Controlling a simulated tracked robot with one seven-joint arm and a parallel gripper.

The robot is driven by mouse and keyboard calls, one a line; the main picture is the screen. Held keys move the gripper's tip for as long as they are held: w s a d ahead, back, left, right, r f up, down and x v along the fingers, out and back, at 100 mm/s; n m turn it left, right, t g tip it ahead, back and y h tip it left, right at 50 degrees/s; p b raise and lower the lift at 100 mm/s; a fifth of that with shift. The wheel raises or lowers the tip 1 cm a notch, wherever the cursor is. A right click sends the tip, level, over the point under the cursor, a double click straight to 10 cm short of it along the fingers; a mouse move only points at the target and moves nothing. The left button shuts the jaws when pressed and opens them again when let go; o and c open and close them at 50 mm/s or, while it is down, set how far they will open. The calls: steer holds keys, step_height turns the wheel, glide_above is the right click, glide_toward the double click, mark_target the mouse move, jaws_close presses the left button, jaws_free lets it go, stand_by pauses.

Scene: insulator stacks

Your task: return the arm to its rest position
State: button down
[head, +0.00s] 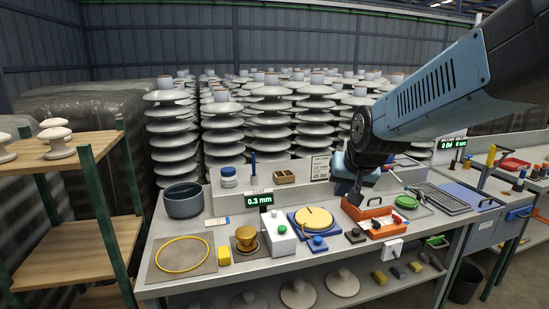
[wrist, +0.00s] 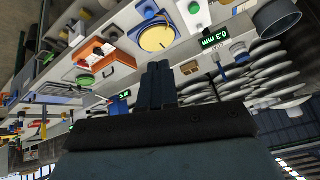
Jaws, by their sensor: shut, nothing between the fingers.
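My arm reaches in from the upper right of the head view, and my gripper (head: 356,196) hangs at its end, pointing down over the right part of the workbench (head: 232,272). In the wrist view my gripper (wrist: 158,66) shows its two dark fingers pressed together with nothing between them. It is close to the orange tray (head: 372,222) in the head view; I cannot tell how high above it the fingertips are. The wrist view is turned over, with the bench along its top.
Insulator stacks (head: 271,118) stand behind. A wooden shelf (head: 60,152) is at left, another bench (head: 495,222) at right.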

steer(key=s+d+r, duration=0.1)
steer(key=s+d, duration=0.3)
steer(key=s, duration=0.4)
steer(key=s+d+r+n+g+h, duration=0.1)
steer(key=s+d+r, duration=0.1)
steer(key=s, duration=0.6)
steer(key=shift+s+d+r, duration=0.25)
steer(key=shift+d+r, duration=0.05)
steer(key=shift+d, duration=0.55)
